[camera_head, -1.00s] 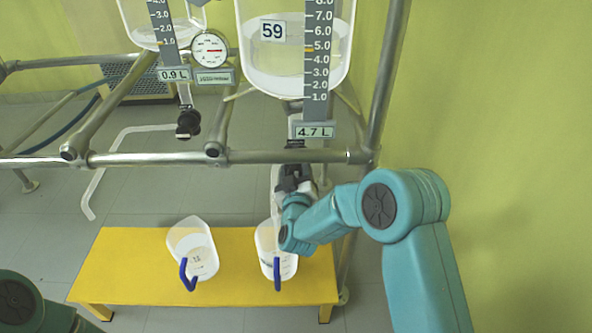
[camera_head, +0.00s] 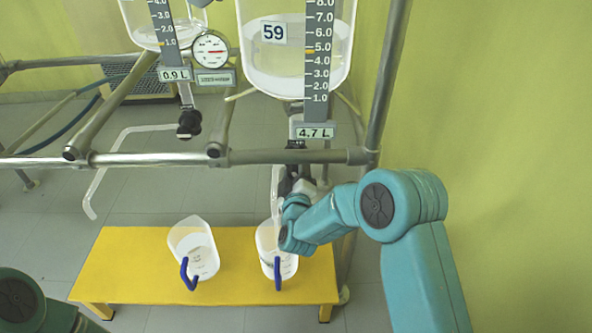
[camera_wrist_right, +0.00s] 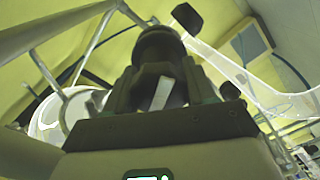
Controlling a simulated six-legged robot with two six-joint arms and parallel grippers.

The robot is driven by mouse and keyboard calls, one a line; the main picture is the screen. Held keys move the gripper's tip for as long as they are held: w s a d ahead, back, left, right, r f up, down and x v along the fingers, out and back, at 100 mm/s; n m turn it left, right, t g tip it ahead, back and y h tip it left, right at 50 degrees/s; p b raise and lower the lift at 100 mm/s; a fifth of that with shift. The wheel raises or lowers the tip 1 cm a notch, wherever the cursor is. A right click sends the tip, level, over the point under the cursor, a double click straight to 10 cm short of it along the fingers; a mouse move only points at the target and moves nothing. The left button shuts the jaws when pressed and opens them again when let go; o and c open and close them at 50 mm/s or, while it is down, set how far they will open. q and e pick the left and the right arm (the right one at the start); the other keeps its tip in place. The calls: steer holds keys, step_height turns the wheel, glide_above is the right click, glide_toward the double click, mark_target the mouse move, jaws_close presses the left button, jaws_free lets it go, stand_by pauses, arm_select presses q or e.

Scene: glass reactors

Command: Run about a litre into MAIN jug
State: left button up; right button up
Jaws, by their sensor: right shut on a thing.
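The right glass reactor (camera_head: 270,75), marked 59, holds clear liquid; its readout (camera_head: 315,132) shows 4.7 L. Its dark outlet valve hangs below and is partly hidden behind the rail and my right gripper (camera_head: 292,183). In the right wrist view my gripper (camera_wrist_right: 160,92) is shut on the dark valve handle (camera_wrist_right: 160,48). A clear jug (camera_head: 264,238) with a blue handle stands on the yellow bench beneath this outlet, partly covered by my right arm. A second such jug (camera_head: 187,236) stands to its left. I cannot read which is MAIN. My left gripper is out of view.
The left reactor (camera_head: 150,35) reads 0.9 L, with a dark valve (camera_head: 188,123) below. A round gauge (camera_head: 210,49) hangs between the reactors. A metal rail (camera_head: 130,159) crosses in front of the outlets. The yellow bench (camera_head: 125,265) has free room at its left.

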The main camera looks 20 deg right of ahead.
steer(key=o, duration=1)
steer(key=p+v, duration=0.2)
steer(key=v, duration=1.4)
steer(key=shift+s, duration=0.15)
steer(key=shift+a, duration=0.1)
